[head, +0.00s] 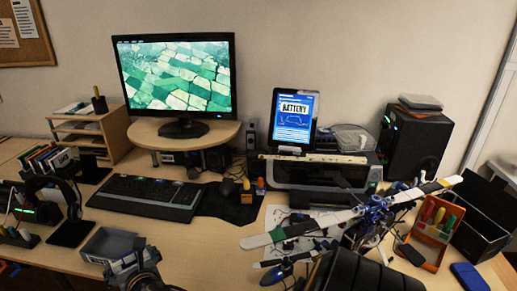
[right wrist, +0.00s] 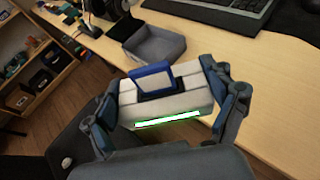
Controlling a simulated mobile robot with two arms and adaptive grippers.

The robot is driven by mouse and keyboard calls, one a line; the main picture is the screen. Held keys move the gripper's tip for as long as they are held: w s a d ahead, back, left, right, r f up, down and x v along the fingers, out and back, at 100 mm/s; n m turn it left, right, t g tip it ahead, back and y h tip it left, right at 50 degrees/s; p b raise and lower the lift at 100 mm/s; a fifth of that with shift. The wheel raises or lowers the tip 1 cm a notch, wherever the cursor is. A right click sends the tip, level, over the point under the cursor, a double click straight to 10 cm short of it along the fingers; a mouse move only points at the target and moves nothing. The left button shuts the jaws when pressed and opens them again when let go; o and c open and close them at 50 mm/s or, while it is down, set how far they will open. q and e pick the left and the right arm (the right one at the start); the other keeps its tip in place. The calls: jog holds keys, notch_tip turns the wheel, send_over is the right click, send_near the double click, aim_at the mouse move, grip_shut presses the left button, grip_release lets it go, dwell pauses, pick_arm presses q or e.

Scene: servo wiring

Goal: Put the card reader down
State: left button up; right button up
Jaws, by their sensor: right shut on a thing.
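The card reader (right wrist: 185,103) is a pale grey box with a blue card standing in its slot and a lit green strip along its near side. In the right wrist view it sits between the two fingers of my right gripper (right wrist: 170,95), which is shut on it. It appears over the desk's front edge; I cannot tell its height. In the head view my right gripper (head: 135,265) is at the bottom left, just in front of a grey tray; the card reader is hard to make out there. My left gripper is not in view.
The open grey tray (head: 108,245) looks empty; it also shows in the right wrist view (right wrist: 150,47). The keyboard (head: 146,195) lies behind it. A headphone stand (head: 70,230) is on its left. Bare desk (head: 205,250) lies to its right.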

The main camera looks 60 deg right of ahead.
jog(key=shift+w+d+r+m+h+p, duration=0.2)
jog(key=shift+w+d+m+h+p, duration=0.15)
jog(key=shift+w+d, duration=0.25)
jog(key=shift+d+f, duration=0.15)
jog(key=shift+d, duration=0.1)
jog(key=b, duration=0.1)
send_over(158, 250)
jog(key=f, duration=0.6)
jog(key=a+f, duration=0.1)
jog(key=f, duration=0.2)
jog(key=shift+s, duration=0.2)
jog(key=shift+w+d+f, duration=0.1)
jog(key=shift+d+f, duration=0.05)
jog(key=shift+d, duration=0.05)
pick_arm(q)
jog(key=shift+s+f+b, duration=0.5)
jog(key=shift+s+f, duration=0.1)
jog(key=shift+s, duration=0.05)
pick_arm(e)
jog(key=shift+w+d+f, duration=0.1)
jog(key=shift+d+f, duration=0.1)
jog(key=shift+f, duration=1.55)
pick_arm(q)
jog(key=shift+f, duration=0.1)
pick_arm(e)
jog(key=shift+f, duration=0.15)
jog(key=o, duration=1)
jog(key=shift+o, duration=0.2)
